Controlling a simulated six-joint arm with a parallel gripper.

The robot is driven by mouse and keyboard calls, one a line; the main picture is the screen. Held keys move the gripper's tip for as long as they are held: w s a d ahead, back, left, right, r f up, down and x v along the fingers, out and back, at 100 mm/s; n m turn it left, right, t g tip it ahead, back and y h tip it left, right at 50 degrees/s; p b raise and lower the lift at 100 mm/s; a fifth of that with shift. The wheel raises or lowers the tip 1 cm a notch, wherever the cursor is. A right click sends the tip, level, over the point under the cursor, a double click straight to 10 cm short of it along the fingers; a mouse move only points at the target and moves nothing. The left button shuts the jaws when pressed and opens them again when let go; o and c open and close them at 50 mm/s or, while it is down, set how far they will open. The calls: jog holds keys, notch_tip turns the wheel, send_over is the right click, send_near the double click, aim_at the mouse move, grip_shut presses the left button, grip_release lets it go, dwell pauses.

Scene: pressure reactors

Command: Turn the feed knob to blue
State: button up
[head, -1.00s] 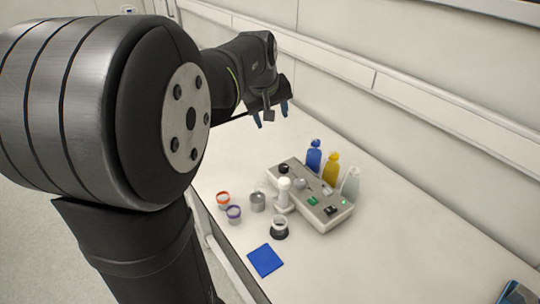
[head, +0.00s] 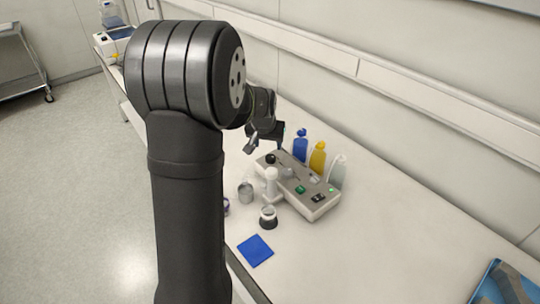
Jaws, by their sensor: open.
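A grey control box (head: 322,207) lies on the bench, with a green button, a green light and switches on its top. A dark round knob (head: 270,159) is at its far left end; I take it for the feed knob, but its setting is too small to read. Blue (head: 300,147), yellow (head: 318,158) and clear (head: 337,173) bottles stand behind the box. My gripper (head: 266,142) is open and empty, just above the knob end of the box. I cannot tell whether it touches anything.
In front of the box stand a white upright piece (head: 271,184), a grey cup (head: 246,193) and a black-based cup (head: 268,217). A purple-rimmed cup (head: 227,207) is partly hidden by my arm. A blue square (head: 255,250) lies near the front edge. The right bench is mostly clear.

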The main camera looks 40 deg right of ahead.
aim_at(270, 157)
jog(key=x, duration=0.9)
jog(key=c, duration=1)
jog(key=shift+n+y, duration=0.3)
jog(key=shift+n, duration=0.4)
jog(key=shift+t, duration=0.3)
